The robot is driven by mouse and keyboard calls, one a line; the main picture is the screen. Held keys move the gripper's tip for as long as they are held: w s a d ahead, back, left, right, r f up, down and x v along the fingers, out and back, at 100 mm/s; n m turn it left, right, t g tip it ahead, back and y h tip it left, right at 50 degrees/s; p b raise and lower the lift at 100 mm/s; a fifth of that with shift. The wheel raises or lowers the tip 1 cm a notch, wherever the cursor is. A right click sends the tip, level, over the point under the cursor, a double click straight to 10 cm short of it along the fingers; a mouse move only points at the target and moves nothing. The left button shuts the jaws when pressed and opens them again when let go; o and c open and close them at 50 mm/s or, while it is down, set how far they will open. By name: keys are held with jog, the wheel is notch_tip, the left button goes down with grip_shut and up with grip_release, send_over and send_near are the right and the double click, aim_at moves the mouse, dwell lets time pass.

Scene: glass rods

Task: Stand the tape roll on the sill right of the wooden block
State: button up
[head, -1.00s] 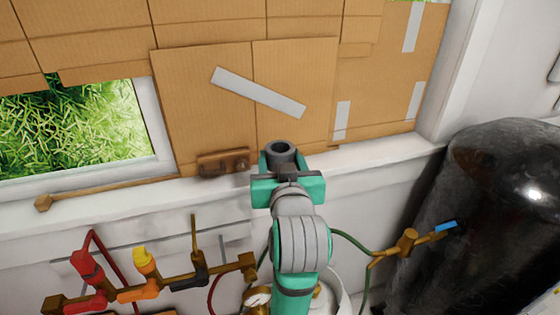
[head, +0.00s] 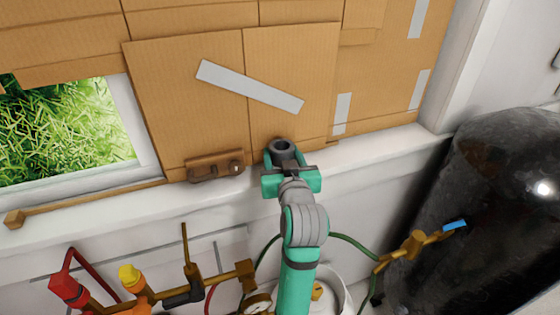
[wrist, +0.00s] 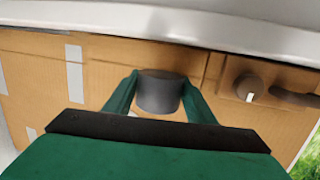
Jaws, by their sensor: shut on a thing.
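The tape roll (head: 283,147) is a dark grey ring with a hole in its top. My gripper (head: 284,160) is shut on it, one green finger on each side. The roll is just right of the wooden block (head: 215,167), a small brown piece on the white sill (head: 377,147) against the cardboard. In the wrist view the roll (wrist: 159,92) sits between the fingers, and the block (wrist: 268,82) is at the right. The fingers hide the roll's lower part in the head view, so I cannot tell whether it touches the sill.
A wooden stick (head: 90,202) lies along the sill at left. Taped cardboard (head: 290,80) stands behind the sill. Below are a brass manifold with red and yellow valves (head: 130,277) and a gauge. A large black tank (head: 500,210) is at right. The sill right of my gripper is clear.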

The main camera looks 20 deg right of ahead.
jog(key=f, duration=0.1)
jog(key=w+f, duration=0.1)
jog(key=f, duration=0.1)
jog(key=shift+w+d+f, duration=0.15)
jog(key=shift+d+f, duration=0.15)
jog(key=shift+a+f, duration=0.2)
jog(key=shift+f, duration=0.15)
jog(key=shift+s, duration=0.2)
jog(key=shift+d+f, duration=0.1)
jog(key=o, duration=1.1)
jog(key=shift+w, duration=0.1)
